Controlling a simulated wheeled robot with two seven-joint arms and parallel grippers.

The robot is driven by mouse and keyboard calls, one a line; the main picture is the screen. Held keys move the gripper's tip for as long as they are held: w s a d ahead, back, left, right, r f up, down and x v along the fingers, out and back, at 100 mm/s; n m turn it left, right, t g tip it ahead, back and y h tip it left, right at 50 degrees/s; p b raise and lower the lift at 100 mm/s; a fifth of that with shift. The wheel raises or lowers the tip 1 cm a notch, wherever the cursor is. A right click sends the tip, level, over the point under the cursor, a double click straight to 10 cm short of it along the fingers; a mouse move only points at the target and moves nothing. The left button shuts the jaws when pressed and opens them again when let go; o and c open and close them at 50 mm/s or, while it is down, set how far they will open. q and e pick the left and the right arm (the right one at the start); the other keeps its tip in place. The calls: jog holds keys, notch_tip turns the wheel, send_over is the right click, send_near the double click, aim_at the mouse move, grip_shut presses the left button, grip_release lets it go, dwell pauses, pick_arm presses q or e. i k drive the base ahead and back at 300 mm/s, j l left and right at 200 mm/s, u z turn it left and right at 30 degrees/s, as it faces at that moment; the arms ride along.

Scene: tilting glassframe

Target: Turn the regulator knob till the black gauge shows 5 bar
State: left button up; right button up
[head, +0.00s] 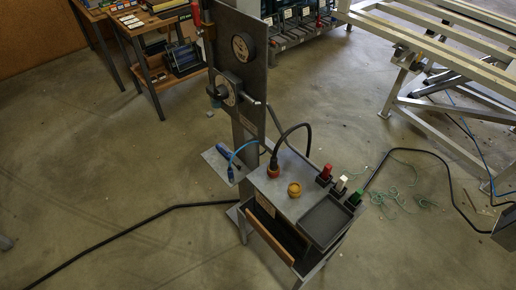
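I cannot tell which of these is the regulator knob. Neither of my grippers shows in the head view.
A blue-handled tool (229,154) lies on a side shelf. Cables cross the floor; a metal frame table (440,60) stands right.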

aim_at(221, 92)
jog(key=z, duration=0.4)
jog(key=i+j+z, duration=0.1)
jog(key=j+z, duration=0.6)
jog(key=j, duration=0.2)
jog(key=j+z, duration=0.35)
jog(key=j, duration=0.1)
